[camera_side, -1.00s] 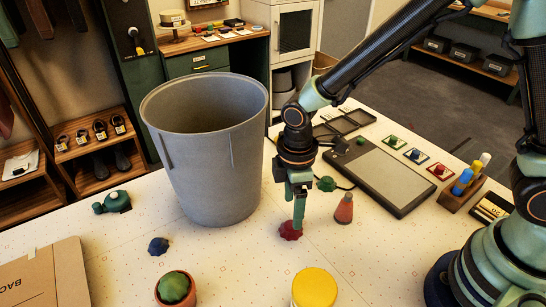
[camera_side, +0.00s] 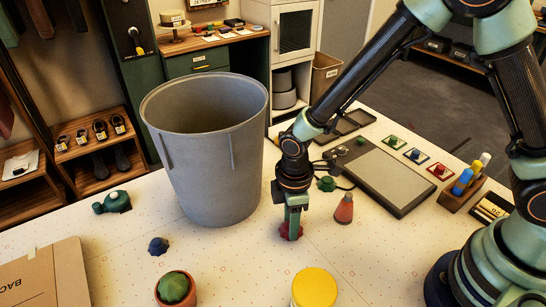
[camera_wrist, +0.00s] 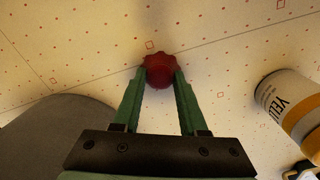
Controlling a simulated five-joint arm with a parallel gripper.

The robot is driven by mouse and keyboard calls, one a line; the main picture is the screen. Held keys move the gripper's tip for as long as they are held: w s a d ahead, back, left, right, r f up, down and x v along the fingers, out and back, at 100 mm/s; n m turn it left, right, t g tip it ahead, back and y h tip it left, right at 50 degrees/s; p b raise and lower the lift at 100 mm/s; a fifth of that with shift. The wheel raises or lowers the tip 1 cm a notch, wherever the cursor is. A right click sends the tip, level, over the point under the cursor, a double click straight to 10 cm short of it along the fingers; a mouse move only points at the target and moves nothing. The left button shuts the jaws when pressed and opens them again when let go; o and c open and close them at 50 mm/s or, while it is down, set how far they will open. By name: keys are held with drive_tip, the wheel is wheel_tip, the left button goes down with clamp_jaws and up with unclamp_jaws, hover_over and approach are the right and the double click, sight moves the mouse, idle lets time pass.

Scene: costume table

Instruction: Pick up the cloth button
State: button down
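A small dark red button with a scalloped edge (camera_side: 284,231) rests on the pale patterned table in the side view. It also shows at the top middle of the wrist view (camera_wrist: 158,58). I take it for the cloth button, though other scalloped pieces are about. My gripper (camera_side: 292,232) points straight down at it. In the wrist view, the two green fingers (camera_wrist: 160,76) stand apart with the red button between and just beyond their tips. I cannot tell whether the fingers press on it. The near finger hides part of the button in the side view.
A big grey bin (camera_side: 212,150) stands close left of my gripper. A red cone-like piece (camera_side: 344,209) and a green scalloped piece (camera_side: 326,184) are near on the right. A yellow-lidded can (camera_side: 314,288), a potted cactus-like piece (camera_side: 174,287) and a blue piece (camera_side: 158,246) stand in front.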

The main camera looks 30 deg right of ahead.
drive_tip(key=shift+r, duration=0.15)
wheel_tip(320, 180, up, 20)
idle(0.7)
